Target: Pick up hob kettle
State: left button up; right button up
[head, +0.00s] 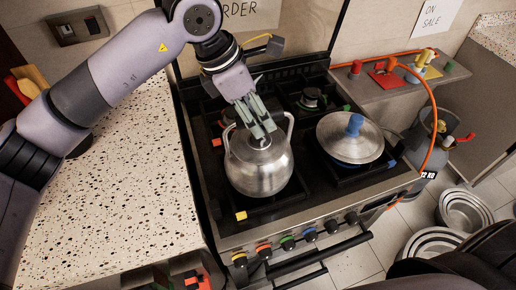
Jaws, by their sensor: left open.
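The hob kettle (259,167) is a shiny metal pot with a lid and a raised handle, standing upright on the front left part of the gas hob (295,202). My left gripper (262,134) reaches down from above, with its fingers at the kettle's top by the lid and handle. Its fingers look apart, and I cannot tell whether they touch the kettle. The fingers hide part of the lid and handle. My right gripper is not in view.
A lidded pan (345,143) with a blue knob sits right of the kettle. A speckled worktop (130,180) lies left, mostly clear. An orange hose (433,120) runs to a gas cylinder (424,150) at right. Metal pots (464,212) stand on the floor.

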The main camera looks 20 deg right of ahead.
pick_arm(q)
jog(key=shift+d+f, duration=0.1)
jog(key=shift+c, duration=0.2)
grip_shut()
dwell(0.4)
dwell(0.4)
